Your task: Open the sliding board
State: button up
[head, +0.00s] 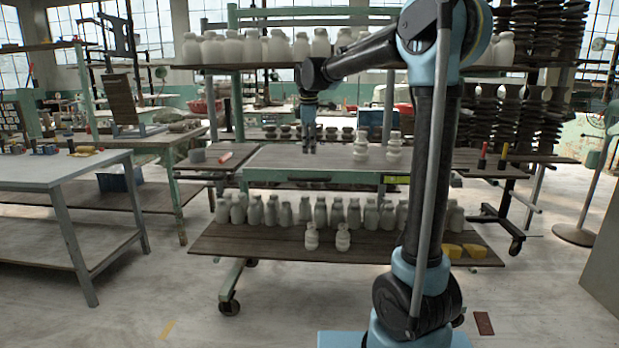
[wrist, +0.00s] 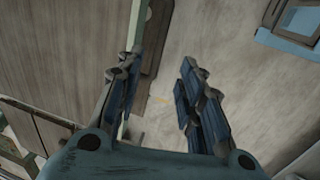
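The bench with a grey-brown board top (head: 270,158) stands in the middle of the head view. Its green front rail (head: 262,176) has a dark slot or handle-like strip (head: 308,180) below the top. I cannot tell for certain which part is the sliding board. My gripper (head: 309,147) hangs pointing down near the bench's front, above the board. In the wrist view my gripper (wrist: 160,85) is open with nothing between its fingers. There, the bench top (wrist: 60,45) fills the left, and its green edge (wrist: 136,25) passes behind the left finger. Floor shows between the fingers.
Two stacked white pottery pieces (head: 360,147) stand on the bench to my gripper's right. The lower shelf (head: 260,241) holds many white bottles and juts forward. An upper shelf (head: 270,66) carries more bottles. A grey table (head: 60,172) stands at left; floor between is clear.

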jog(key=f, duration=0.4)
jog(key=w+f, duration=0.1)
jog(key=f, duration=0.3)
jog(key=w+f, duration=0.1)
jog(key=f, duration=0.3)
jog(key=shift+w+f, duration=0.25)
jog(key=shift+f, duration=0.15)
